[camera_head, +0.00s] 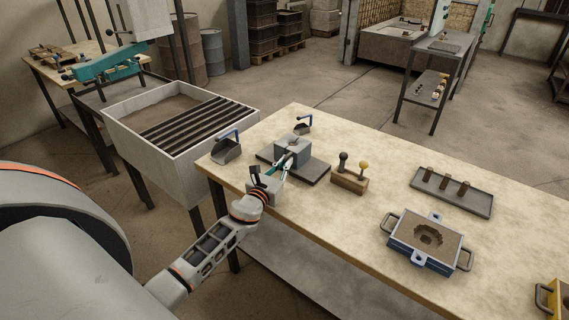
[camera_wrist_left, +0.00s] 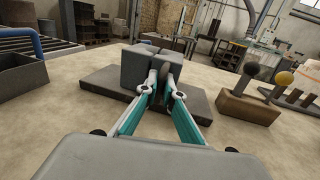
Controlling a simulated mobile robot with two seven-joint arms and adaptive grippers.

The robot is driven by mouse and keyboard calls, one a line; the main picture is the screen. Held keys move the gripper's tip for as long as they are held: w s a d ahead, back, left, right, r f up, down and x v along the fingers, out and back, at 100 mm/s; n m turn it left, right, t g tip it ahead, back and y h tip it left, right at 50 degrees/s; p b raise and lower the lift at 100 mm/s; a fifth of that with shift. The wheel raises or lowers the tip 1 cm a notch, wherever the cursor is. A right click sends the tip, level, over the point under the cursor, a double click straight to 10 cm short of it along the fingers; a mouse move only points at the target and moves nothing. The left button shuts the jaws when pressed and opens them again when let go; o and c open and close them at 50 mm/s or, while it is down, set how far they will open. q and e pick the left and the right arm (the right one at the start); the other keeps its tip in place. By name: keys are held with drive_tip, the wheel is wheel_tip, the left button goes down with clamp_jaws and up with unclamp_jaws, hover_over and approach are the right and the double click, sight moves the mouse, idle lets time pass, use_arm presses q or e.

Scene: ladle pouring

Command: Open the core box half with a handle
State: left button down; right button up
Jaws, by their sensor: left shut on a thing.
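The grey core box (camera_head: 293,150) stands on a dark flat plate (camera_head: 316,171) near the far left of the workbench. In the left wrist view the core box (camera_wrist_left: 125,68) shows as blocky grey halves, with a dark gap behind my fingertips. My left gripper (camera_head: 282,165) reaches the near side of the box, and its teal fingers show in the left wrist view (camera_wrist_left: 164,82). They are closed on a small grey part, apparently the handle of one half, which the fingers mostly hide. My right gripper is out of view.
A scoop (camera_head: 226,149) lies left of the plate. A wooden block with two knobbed tools (camera_head: 349,182) stands to the right. A tray with dark cores (camera_head: 451,191) and a blue moulding flask (camera_head: 426,241) lie further right. The bench's front is clear.

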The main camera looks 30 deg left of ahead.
use_arm(q)
drive_tip(key=d, duration=0.5)
drive_tip(key=shift+s, duration=0.2)
drive_tip(key=shift+a, duration=0.15)
drive_tip(key=c, duration=2.5)
unclamp_jaws()
drive_tip(key=shift+a, duration=0.1)
drive_tip(key=shift+s, duration=0.1)
drive_tip(key=s, duration=0.4)
drive_tip(key=s+d, duration=0.1)
drive_tip(key=s, duration=0.6)
drive_tip(key=shift+s+d, duration=0.25)
drive_tip(key=shift+s, duration=0.1)
